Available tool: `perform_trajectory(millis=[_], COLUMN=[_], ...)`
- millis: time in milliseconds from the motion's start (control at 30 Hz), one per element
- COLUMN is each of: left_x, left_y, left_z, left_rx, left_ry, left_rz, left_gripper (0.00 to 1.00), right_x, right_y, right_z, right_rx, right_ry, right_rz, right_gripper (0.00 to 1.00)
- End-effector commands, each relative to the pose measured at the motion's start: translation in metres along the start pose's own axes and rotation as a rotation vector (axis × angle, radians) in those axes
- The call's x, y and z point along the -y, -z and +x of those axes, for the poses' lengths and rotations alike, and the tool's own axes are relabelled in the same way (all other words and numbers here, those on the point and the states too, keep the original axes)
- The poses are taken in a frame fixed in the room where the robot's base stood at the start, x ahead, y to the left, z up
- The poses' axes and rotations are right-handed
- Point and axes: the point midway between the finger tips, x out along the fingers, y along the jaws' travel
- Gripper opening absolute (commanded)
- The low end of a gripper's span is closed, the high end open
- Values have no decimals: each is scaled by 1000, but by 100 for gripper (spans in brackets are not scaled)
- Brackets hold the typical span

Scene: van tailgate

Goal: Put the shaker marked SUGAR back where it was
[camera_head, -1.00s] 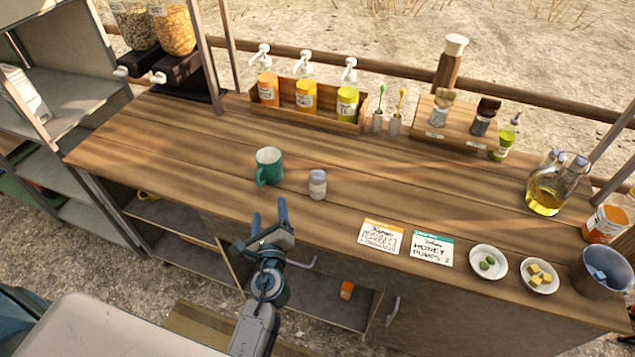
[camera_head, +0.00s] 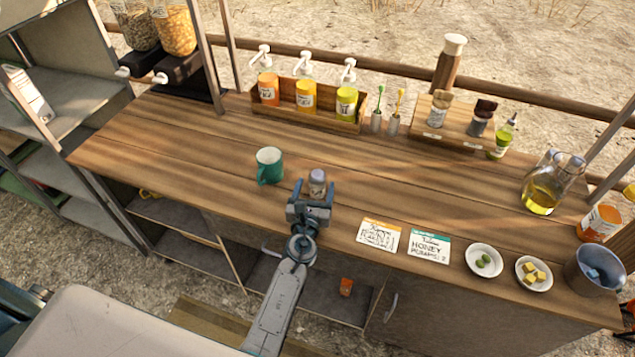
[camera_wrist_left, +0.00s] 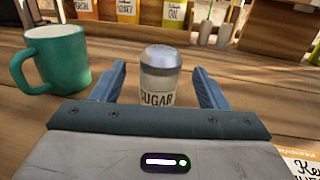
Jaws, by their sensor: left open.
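The shaker (camera_head: 317,181), with a grey-lilac cap, stands upright on the wooden counter. In the left wrist view the shaker (camera_wrist_left: 159,76) shows a SUGAR label facing me. My left gripper (camera_head: 316,187) is open, with one finger on each side of the shaker; in the left wrist view the gripper (camera_wrist_left: 160,85) shows gaps between its fingers and the shaker. A small wooden stand (camera_head: 464,135) at the back right holds two capped containers (camera_head: 438,110) (camera_head: 482,118). My right gripper is not in view.
A green mug (camera_head: 268,165) stands just left of the shaker. Pump bottles in a wooden rack (camera_head: 290,112) and two small brush holders (camera_head: 393,124) are behind. Two cards (camera_head: 379,234) (camera_head: 428,246) lie to the right. The counter's left part (camera_head: 150,140) is clear.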

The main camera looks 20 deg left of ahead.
Motion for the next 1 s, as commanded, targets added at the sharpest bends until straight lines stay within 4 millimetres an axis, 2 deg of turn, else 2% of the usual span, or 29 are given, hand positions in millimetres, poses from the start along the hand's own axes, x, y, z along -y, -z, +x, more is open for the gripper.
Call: perform_trajectory(millis=[100,200,500,533,800,1000], left_x=[1,1,1,1,1,1], left_y=[-2,-2,0,0,-1,-1], left_z=[20,31,37,37,36,36], left_rx=[2,2,1,1,1,1], left_ry=[1,1,0,0,0,0], left_rz=[1,2,-1,-1,-1,-1], left_gripper=[68,68,68,66,15,15], right_x=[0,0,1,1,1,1], right_y=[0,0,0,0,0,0], right_z=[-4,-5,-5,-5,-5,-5], right_rx=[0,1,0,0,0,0], right_ry=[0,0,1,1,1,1], right_rz=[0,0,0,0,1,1], right_gripper=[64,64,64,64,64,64])
